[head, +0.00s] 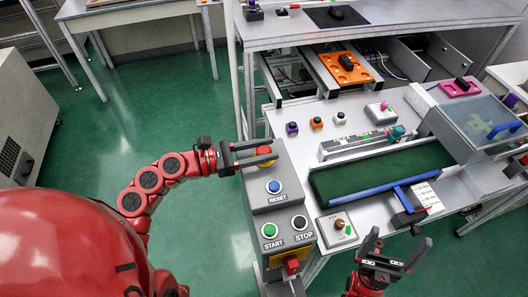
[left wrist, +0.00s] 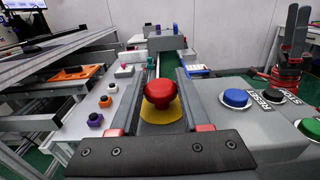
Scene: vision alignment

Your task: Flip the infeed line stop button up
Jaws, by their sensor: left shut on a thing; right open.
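A red mushroom button (head: 264,151) on a yellow disc sits at the far end of the grey control box (head: 258,190). No label on it is legible. My left gripper (head: 275,151) has its fingers on either side of this button and is shut on it. In the left wrist view the red button (left wrist: 160,92) stands upright between the two fingers, over the yellow disc (left wrist: 163,127). My right gripper (head: 400,243) is open and empty at the lower right of the head view, in front of the bench.
The box also carries a blue RESET button (head: 274,186), a green START button (head: 269,230) and a black STOP button (head: 299,222). A red switch (head: 291,265) is on its front. Small coloured buttons and a green conveyor (head: 360,180) lie to the right. Green floor is clear at left.

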